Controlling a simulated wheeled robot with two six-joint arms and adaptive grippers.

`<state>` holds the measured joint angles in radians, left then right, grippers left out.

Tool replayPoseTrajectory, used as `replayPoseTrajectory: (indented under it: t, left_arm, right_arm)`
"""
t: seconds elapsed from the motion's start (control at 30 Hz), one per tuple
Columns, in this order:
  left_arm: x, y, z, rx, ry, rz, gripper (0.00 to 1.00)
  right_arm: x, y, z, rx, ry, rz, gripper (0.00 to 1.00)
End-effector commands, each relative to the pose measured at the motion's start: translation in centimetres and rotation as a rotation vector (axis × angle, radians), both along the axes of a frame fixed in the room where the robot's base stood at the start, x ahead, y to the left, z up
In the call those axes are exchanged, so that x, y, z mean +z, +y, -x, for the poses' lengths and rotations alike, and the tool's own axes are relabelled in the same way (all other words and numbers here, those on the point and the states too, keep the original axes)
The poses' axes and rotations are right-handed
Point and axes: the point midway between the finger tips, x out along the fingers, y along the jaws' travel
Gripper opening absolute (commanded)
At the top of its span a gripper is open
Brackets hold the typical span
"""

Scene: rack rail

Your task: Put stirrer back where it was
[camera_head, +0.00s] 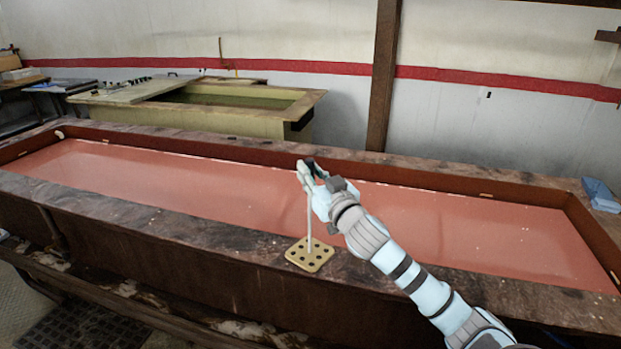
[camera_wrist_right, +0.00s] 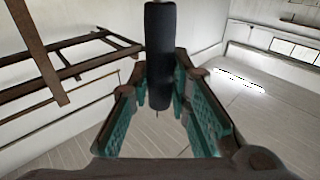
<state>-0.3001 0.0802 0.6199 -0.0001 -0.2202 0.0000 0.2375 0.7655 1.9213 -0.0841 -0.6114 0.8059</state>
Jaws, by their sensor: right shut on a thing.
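My right gripper (camera_head: 308,172) is shut on the stirrer above the near edge of the long trough. The stirrer's thin pale rod (camera_head: 309,222) hangs almost upright below the gripper. Its lower end meets the tan rack with holes (camera_head: 309,254) in the picture; I cannot tell whether it is in a hole. In the right wrist view a black cylinder, seemingly the stirrer's handle (camera_wrist_right: 159,50), stands between the green-padded fingers (camera_wrist_right: 167,115). My left gripper is not in view.
The rack sits on the wide, worn rim (camera_head: 180,222) of a long trough with a reddish inside (camera_head: 190,185). A pale green tank (camera_head: 190,115) stands behind it at left. A blue object (camera_head: 600,194) lies on the far right rim. The rim left of the rack is clear.

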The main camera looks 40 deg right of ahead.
Motion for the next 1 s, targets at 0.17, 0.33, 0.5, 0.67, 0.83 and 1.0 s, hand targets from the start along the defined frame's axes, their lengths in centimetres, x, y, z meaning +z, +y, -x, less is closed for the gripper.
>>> replayPoseTrajectory:
  t: [0.17, 0.33, 0.5, 0.67, 0.83, 1.0]
  left_arm:
    - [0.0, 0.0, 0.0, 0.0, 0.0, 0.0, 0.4]
    - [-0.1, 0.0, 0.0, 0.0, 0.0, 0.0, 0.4]
    - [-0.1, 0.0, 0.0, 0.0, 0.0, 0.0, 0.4]
    - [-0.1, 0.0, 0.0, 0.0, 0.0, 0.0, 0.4]
    - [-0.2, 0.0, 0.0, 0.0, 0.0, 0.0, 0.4]
    - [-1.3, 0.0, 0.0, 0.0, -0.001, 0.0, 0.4]
  right_arm:
    - [-0.1, 0.0, 0.0, 0.0, -0.003, 0.003, 0.0]
    - [-0.3, 0.0, 0.0, -0.001, -0.001, 0.001, 0.22]
    - [-0.3, 0.0, 0.0, 0.0, -0.002, 0.001, 0.38]
    - [-0.2, 0.0, 0.0, 0.0, -0.002, 0.001, 0.38]
    - [-0.2, 0.1, 0.6, 0.001, -0.001, 0.005, 0.38]
    - [-0.8, 0.8, 4.0, 0.001, 0.005, 0.014, 0.38]
